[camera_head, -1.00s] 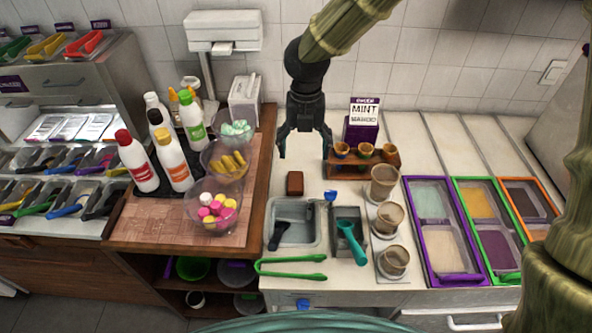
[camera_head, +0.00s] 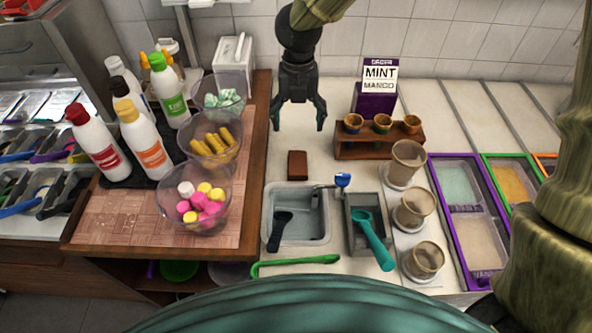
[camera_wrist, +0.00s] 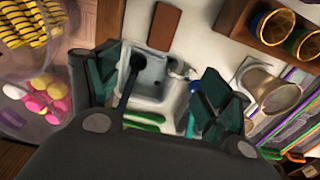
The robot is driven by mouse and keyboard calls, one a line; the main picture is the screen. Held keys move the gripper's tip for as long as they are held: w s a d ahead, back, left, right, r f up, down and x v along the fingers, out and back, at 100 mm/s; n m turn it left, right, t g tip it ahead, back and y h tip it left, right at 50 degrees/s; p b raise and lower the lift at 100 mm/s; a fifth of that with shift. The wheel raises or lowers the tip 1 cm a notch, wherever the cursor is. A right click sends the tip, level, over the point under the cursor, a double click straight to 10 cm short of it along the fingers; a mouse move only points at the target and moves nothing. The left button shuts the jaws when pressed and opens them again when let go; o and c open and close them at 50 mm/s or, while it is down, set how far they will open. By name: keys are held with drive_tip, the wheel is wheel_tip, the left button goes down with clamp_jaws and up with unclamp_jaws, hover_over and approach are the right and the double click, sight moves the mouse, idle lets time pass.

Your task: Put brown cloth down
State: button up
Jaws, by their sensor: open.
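The brown cloth (camera_head: 297,164) is a small folded brown block. It lies flat on the white counter just behind the grey sink basin (camera_head: 296,215). In the wrist view the cloth (camera_wrist: 164,27) shows at the top, beyond my fingers and apart from them. My gripper (camera_head: 298,122) is open and empty. It hangs pointing down above the counter, behind the cloth in the head view. In the wrist view my gripper (camera_wrist: 160,88) has its two fingers spread wide with nothing between them.
A wooden rack (camera_head: 379,141) with small cups stands right of my gripper. A wooden board (camera_head: 130,217) with bottles and clear bowls is on the left. A grey tub with a teal scoop (camera_head: 372,240) and several brown cups stand at the right. Counter around the cloth is clear.

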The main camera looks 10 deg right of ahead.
drive_tip(key=b, duration=0.7)
hover_over(298, 168)
wheel_tip(298, 168, down, 9)
wheel_tip(298, 168, down, 5)
drive_tip(key=shift+w+a+r, duration=0.1)
drive_tip(key=shift+w, duration=0.05)
drive_tip(key=shift+s+f+p, duration=0.2)
drive_tip(key=shift+f+p, duration=0.5)
drive_tip(key=shift+f, duration=2.05)
drive_tip(key=c, duration=1.2)
drive_tip(key=shift+o, duration=0.2)
